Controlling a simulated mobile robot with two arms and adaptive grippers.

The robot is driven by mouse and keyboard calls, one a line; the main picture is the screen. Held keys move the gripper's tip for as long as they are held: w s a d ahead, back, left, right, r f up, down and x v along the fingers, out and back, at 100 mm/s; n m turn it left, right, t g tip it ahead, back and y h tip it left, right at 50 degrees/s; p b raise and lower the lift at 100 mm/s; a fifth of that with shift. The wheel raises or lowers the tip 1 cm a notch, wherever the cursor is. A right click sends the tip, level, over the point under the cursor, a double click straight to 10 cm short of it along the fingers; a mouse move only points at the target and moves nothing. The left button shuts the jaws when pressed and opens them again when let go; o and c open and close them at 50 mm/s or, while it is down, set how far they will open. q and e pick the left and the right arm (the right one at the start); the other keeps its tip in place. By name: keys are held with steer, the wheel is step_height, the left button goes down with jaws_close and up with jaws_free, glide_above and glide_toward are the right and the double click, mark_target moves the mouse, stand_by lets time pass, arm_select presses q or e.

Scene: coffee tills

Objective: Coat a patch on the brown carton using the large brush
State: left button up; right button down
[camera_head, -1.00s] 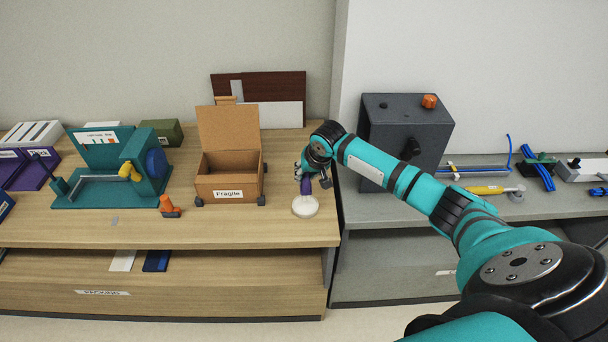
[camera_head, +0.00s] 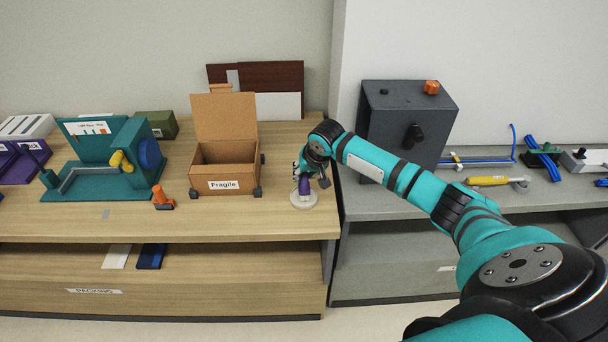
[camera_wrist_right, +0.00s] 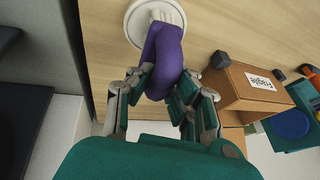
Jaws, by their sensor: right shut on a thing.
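The brown carton (camera_head: 223,175) stands open on the wooden table, its lid flap up and a "Fragile" label on its front. My right gripper (camera_head: 311,178) is to the right of the carton and is shut on the purple handle of the large brush (camera_head: 304,186). In the right wrist view my right gripper (camera_wrist_right: 158,88) grips the brush (camera_wrist_right: 163,52), whose pale bristles reach over the round white dish (camera_wrist_right: 133,22). In the head view the dish (camera_head: 304,202) lies directly below the brush; contact cannot be told. My left gripper is not in view.
A teal fixture (camera_head: 100,165) and an orange-handled tool (camera_head: 161,197) are left of the carton. A dark grey box (camera_head: 405,125) stands on the grey bench at right, beside a yellow-handled tool (camera_head: 488,181). The table front is mostly clear.

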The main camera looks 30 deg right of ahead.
steer(key=shift+f, duration=0.55)
stand_by(0.6)
steer(key=shift+s+a+f, duration=0.1)
steer(key=shift+s+f, duration=0.05)
steer(key=shift+f, duration=0.1)
stand_by(2.0)
steer(key=shift+r+p, duration=0.1)
steer(key=shift+p, duration=0.25)
step_height(320, 180, up, 7)
steer(key=p, duration=0.8)
steer(key=shift+r, duration=0.15)
steer(key=shift+w, duration=0.2)
